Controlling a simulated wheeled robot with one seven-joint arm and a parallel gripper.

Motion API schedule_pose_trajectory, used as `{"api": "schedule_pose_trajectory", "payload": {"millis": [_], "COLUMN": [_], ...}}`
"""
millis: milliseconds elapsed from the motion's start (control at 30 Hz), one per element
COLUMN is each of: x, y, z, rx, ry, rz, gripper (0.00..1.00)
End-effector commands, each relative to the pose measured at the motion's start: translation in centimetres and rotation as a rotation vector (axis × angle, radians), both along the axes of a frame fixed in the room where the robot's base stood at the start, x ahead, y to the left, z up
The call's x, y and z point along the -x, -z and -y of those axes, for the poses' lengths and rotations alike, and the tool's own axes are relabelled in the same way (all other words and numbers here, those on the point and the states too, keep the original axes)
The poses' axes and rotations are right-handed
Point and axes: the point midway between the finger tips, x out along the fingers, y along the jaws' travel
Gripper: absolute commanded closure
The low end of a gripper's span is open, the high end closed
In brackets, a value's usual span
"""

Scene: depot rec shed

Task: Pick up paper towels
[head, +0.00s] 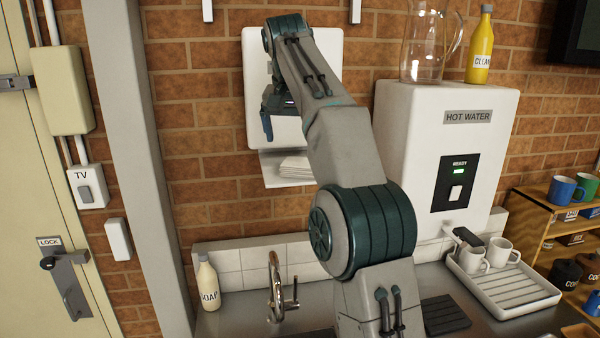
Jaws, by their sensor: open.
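The paper towels (294,167) are a small white folded stack. They lie in the open tray at the bottom of a white wall dispenser (254,60) on the brick wall. My gripper (267,128) is in front of the dispenser, above and a little left of the stack in the picture. Its dark blue fingers point down and it is open, with nothing seen between the fingers. It looks apart from the towels, but how far it is in depth I cannot tell. My arm hides the right part of the dispenser.
A white hot water unit (397,107) stands right of my arm, with a glass jug (425,45) and a yellow bottle (480,45) on top. Below are a tap (276,288), a soap bottle (208,283) and a drying tray (508,292) with white mugs.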

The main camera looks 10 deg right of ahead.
Motion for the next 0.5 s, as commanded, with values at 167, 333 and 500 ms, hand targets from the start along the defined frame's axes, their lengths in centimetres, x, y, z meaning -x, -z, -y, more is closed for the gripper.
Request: {"api": "schedule_pose_trajectory", "payload": {"millis": [167, 333, 500], "x": [-0.9, -1.2, -2.1], "y": [2.6, 3.4, 5.8], "z": [0.4, 0.6, 1.2], "rx": [0.0, -0.001, 0.0], "ry": [0.0, 0.001, 0.001], "rz": [-0.001, -0.001, -0.002], "gripper": [0.0, 0.0, 0.0]}}
